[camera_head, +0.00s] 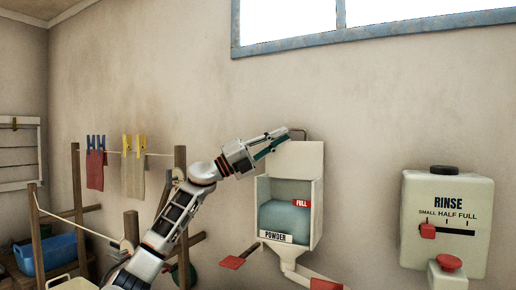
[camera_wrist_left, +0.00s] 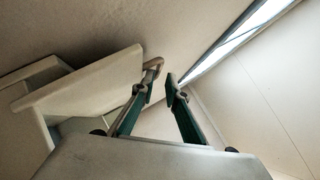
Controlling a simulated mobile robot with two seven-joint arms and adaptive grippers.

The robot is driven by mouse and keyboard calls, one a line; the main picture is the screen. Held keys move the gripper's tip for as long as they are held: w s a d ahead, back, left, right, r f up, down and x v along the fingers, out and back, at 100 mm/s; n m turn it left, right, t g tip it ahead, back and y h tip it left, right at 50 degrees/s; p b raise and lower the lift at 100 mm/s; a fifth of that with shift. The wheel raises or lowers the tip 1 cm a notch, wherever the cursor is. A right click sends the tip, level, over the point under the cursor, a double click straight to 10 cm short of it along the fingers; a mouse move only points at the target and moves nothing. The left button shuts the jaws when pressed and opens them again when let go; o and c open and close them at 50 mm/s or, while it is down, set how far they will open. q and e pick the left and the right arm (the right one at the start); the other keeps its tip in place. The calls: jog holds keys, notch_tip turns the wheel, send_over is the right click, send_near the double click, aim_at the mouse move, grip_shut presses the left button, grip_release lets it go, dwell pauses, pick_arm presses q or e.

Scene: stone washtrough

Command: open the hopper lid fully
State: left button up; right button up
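The hopper (camera_head: 318,215) is a cream box on the wall with a "POWDER" label, a red "FULL" tag and blue-grey powder showing. Its lid (camera_head: 300,158) stands raised, about upright, above the open box. A thin bent handle (camera_head: 299,131) sticks up at the lid's top edge. My left gripper (camera_head: 277,140) is at the lid's upper left, close to the handle. In the left wrist view its two green fingers (camera_wrist_left: 159,84) are apart, with the brownish handle (camera_wrist_left: 154,66) beside the left fingertip and the pale lid (camera_wrist_left: 88,88) to the left. My right gripper is out of view.
A red lever (camera_head: 233,262) and a chute (camera_head: 290,266) are below the hopper. A "RINSE" dispenser (camera_head: 446,225) hangs to the right. A wooden rack with pegged cloths (camera_head: 132,176) and a blue tub (camera_head: 45,256) are to the left. The wall above the lid is bare up to the window.

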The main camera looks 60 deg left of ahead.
pick_arm(q)
jog(key=v, duration=0.7)
jog(key=shift+s+d+r, duration=0.1)
jog(key=shift+s+r, duration=0.05)
jog(key=shift+s, duration=0.4)
